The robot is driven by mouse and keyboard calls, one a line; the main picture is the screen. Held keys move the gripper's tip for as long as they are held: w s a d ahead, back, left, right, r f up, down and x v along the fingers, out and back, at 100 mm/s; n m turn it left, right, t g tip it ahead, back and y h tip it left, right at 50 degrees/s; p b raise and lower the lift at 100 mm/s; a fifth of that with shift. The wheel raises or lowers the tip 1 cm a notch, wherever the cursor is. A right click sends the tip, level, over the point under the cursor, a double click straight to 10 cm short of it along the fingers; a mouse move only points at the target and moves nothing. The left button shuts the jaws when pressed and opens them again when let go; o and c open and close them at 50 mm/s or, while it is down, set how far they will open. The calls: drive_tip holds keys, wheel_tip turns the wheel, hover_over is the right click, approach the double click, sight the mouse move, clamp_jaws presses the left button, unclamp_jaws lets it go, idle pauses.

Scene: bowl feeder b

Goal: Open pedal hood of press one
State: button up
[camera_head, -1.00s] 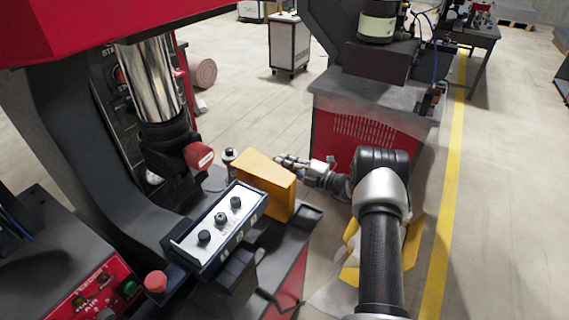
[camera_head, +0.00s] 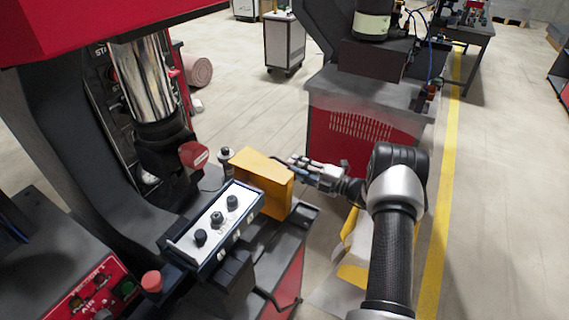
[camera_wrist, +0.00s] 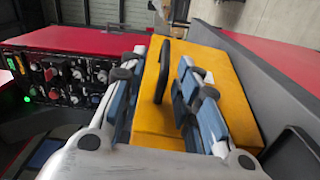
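A yellow box-like hood (camera_head: 262,183) sits on the press at the near left, beside the grey control box with black knobs (camera_head: 217,217). Its black handle (camera_wrist: 161,72) shows in the wrist view, standing out from the yellow face. My gripper (camera_head: 298,164) is at the right side of the yellow hood. In the wrist view my gripper (camera_wrist: 155,88) is open, with one finger on each side of the handle. I see no finger clearly touching it. A second yellow piece (camera_head: 352,273) is low by the floor, partly behind my arm.
The press column (camera_head: 147,80) and a red knob (camera_head: 193,154) stand left of the hood. A red machine (camera_head: 345,140) with a grey top stands behind my gripper. A panel with lit buttons (camera_wrist: 70,75) is at the left in the wrist view. Floor is clear at right.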

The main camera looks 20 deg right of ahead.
drive_tip(key=v, duration=0.5)
drive_tip(key=shift+s+d, duration=0.25)
drive_tip(key=shift+s, duration=0.05)
